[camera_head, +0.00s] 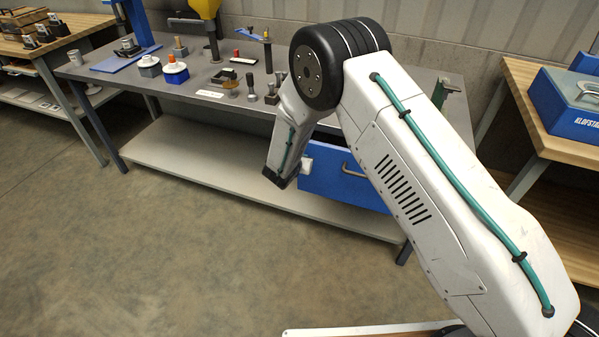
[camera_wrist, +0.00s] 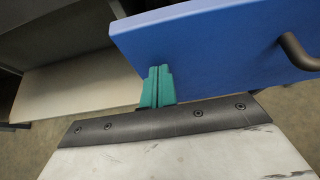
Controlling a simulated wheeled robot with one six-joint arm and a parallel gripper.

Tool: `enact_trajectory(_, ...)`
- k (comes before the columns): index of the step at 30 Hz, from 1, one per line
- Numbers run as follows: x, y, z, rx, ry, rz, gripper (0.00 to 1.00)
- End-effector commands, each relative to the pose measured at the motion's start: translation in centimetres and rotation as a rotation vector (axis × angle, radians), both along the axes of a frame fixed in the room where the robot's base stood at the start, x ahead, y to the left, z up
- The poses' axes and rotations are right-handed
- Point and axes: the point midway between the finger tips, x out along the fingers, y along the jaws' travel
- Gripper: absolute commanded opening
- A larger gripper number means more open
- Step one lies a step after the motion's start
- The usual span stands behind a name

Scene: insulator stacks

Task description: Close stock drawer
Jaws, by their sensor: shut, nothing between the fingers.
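The stock drawer has a blue front (camera_head: 340,187) under the grey workbench top, partly hidden behind my arm. Its front also fills the upper right of the wrist view (camera_wrist: 215,45). Its curved metal handle (camera_head: 353,170) shows in the head view and at the right edge of the wrist view (camera_wrist: 298,52). In the wrist view the front stands out from the bench, with its top edge showing. My gripper (camera_wrist: 158,70) has green fingers shut together and empty, at the lower left part of the drawer front, left of the handle. I cannot tell whether they touch it.
The workbench top (camera_head: 130,80) holds several small parts and tools. Its pale lower shelf (camera_head: 190,155) runs beneath the drawer. A wooden bench (camera_head: 525,75) with a blue case (camera_head: 565,105) stands at right. Open floor (camera_head: 150,250) lies in front.

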Motion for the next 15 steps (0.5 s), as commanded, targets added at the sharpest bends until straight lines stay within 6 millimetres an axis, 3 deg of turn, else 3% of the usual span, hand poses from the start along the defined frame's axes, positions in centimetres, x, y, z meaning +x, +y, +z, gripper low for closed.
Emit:
enact_trajectory(6, 3.8, -1.8, 0.0, 0.001, 0.000, -0.004, 0.00)
enact_trajectory(15, 6.0, -2.6, 0.0, 0.000, 0.000, -0.002, 0.00)
